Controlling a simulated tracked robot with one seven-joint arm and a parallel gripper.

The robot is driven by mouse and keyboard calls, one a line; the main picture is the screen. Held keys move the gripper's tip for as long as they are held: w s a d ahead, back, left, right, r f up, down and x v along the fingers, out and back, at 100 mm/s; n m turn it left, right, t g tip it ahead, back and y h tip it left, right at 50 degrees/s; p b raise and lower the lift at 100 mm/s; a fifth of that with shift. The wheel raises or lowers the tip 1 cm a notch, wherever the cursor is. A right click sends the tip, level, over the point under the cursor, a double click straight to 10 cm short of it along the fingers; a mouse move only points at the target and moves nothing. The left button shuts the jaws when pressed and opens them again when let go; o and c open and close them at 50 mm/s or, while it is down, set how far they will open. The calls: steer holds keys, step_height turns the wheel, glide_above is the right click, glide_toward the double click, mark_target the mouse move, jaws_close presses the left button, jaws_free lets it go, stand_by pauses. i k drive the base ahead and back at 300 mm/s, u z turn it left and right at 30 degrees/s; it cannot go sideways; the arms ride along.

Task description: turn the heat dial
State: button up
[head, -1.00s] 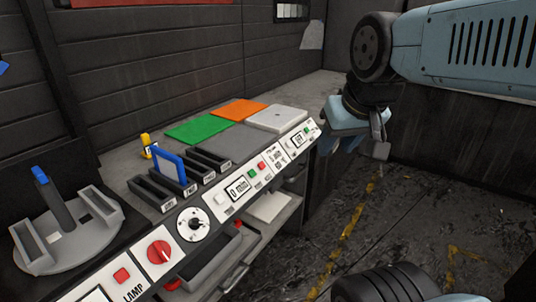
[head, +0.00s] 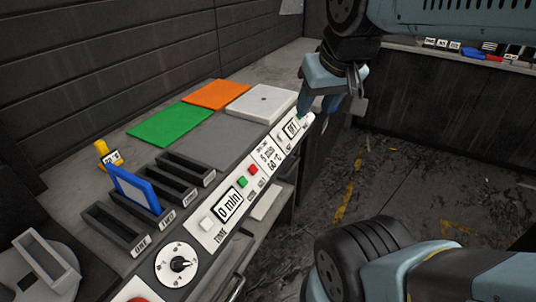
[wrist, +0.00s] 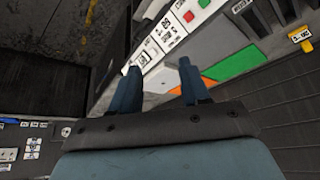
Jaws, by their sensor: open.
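My gripper (head: 325,103) is open and empty, its fingers pointing down near the far right end of the bench's sloped control panel (head: 262,163). In the wrist view the two fingers (wrist: 158,72) are spread apart, with the panel (wrist: 163,40) beyond them. At that end the panel has a small display reading OFF (head: 292,128) with a small pale knob (head: 279,139) beside it. The labels there are too small to read, so I cannot confirm which control is the heat dial. The fingers appear near this end; contact is not visible.
A round white dial (head: 180,264) and a display reading 0 min (head: 230,204) are nearer on the panel. Green (head: 170,125), orange (head: 217,94) and white (head: 262,102) plates lie behind it. A blue frame (head: 136,188) stands in black slots. The floor to the right is open.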

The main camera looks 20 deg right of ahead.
mark_target(179, 264)
steer(key=u, duration=1.55)
steer(key=k, duration=0.8)
steer(key=z, duration=0.6)
